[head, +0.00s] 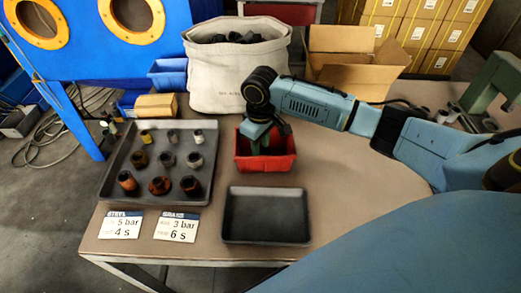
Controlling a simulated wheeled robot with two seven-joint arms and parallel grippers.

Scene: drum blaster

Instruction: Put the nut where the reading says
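Several nuts or short fittings stand in rows on a dark grey tray (115,185) at left; some are brown or rusty, some grey or yellowish. One rusty brown piece (160,186) is in the front row. Two white reading cards lie in front of the tray: one card (121,226) shows "5 bar" and "4 s", the other card (176,227) shows "3 bar" and "6 s". My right gripper (262,140) points down into a red bin (266,163); its fingertips and anything between them are unclear. My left gripper is out of view.
An empty dark tray (266,216) lies in front of the red bin. Behind are a white canvas sack (237,75), a blue bin (168,74), and an open cardboard box (350,65). A blue cabinet (100,50) stands at left. The table is clear right of the empty tray.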

